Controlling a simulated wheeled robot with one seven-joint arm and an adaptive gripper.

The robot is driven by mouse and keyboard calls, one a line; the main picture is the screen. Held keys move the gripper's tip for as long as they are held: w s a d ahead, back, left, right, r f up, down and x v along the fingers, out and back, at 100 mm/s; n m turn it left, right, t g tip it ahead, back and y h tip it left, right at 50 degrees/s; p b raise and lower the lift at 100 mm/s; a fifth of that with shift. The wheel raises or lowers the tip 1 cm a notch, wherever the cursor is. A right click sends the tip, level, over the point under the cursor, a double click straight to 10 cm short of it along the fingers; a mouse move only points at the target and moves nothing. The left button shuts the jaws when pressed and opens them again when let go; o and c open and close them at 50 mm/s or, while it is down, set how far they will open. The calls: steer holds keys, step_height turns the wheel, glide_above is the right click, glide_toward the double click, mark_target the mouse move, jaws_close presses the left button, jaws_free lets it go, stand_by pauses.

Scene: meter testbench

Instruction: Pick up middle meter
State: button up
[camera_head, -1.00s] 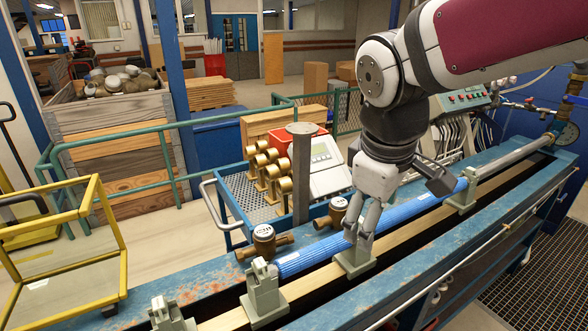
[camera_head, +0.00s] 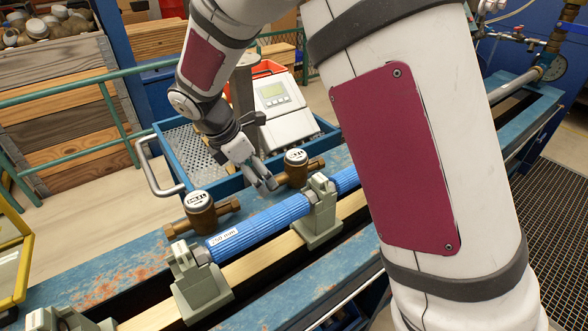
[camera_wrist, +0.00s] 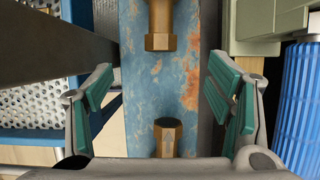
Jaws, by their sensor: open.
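Two brass meters with round white-faced tops stand on the blue bench behind the blue pipe in the head view: one at the left (camera_head: 200,215) and one farther right (camera_head: 296,168). My arm covers the bench further right, so I cannot tell whether another meter is there. My gripper (camera_head: 265,181) is open and empty, just left of the right meter, pointing down toward the bench. In the wrist view, one brass hex end (camera_wrist: 162,40) shows at the top and another (camera_wrist: 168,137) lies low between the open fingers. The meter bodies are mostly out of that view.
The blue pipe (camera_head: 258,222) lies in grey-green clamps (camera_head: 202,285) in front of the meters. A blue cart (camera_head: 176,183) with a perforated tray and a light grey device (camera_head: 285,110) stands behind the bench. A grey post rises close behind my gripper.

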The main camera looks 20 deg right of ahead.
mark_target(288, 157)
steer(key=w+d, duration=0.1)
steer(key=d, duration=0.5)
steer(key=w+d+p, duration=0.1)
steer(key=d, duration=0.1)
steer(key=shift+w+d, duration=0.3)
steer(key=shift+d, duration=0.1)
steer(key=shift+x, duration=2.5)
jaws_close()
